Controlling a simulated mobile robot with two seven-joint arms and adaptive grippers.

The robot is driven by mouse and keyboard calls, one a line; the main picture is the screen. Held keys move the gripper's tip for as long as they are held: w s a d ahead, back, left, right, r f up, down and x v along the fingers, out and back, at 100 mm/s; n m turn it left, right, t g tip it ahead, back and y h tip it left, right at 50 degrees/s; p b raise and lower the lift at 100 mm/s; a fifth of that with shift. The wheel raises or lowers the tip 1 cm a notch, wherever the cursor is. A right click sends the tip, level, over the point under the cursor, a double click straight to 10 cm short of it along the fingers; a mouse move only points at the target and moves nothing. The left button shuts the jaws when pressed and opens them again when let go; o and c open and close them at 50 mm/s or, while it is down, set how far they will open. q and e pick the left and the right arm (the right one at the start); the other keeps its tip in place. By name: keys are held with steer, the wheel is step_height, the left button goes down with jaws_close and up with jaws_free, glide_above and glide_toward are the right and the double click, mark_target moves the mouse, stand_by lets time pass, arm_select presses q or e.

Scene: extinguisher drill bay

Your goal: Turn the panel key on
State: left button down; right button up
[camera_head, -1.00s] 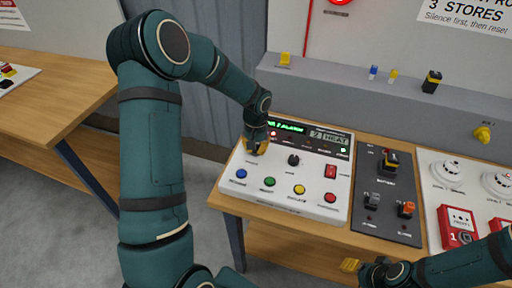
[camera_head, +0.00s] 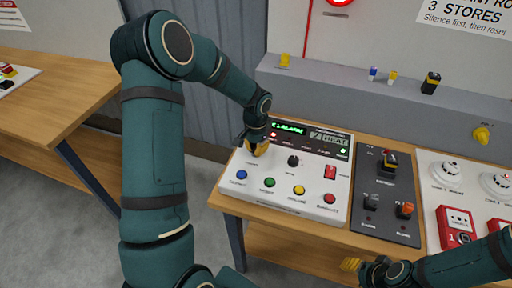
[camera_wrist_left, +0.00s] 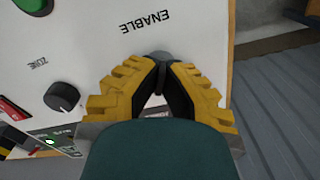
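The white control panel (camera_head: 265,195) lies on the bench, with a lit green display and several coloured buttons. The panel key (camera_wrist_left: 161,58) shows in the left wrist view as a small grey round part with a dark grip, under the word ENABLE. My left gripper (camera_head: 257,146) is at the panel's upper left. In the left wrist view its yellow fingertips (camera_wrist_left: 160,72) come together on both sides of the key's grip and look shut on it. In the head view the gripper hides the key. My right gripper (camera_head: 352,264) is low at the front, away from the panel; its finger gap is unclear.
A black zone knob (camera_head: 293,161) and a red switch (camera_head: 330,172) are close to the key. A dark switch plate (camera_head: 382,218) and a white board with detectors (camera_head: 449,177) and red call points (camera_head: 456,226) lie to the right. A grey ledge (camera_head: 340,88) runs behind.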

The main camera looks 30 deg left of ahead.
arm_select(q)
steer(key=m+p, duration=0.1)
steer(key=m, duration=0.5)
steer(key=shift+m, duration=0.3)
steer(key=shift+f, duration=0.1)
stand_by(0.3)
steer(key=c, duration=1.1)
jaws_free()
steer(key=shift+c, duration=0.2)
step_height(320, 180, up, 12)
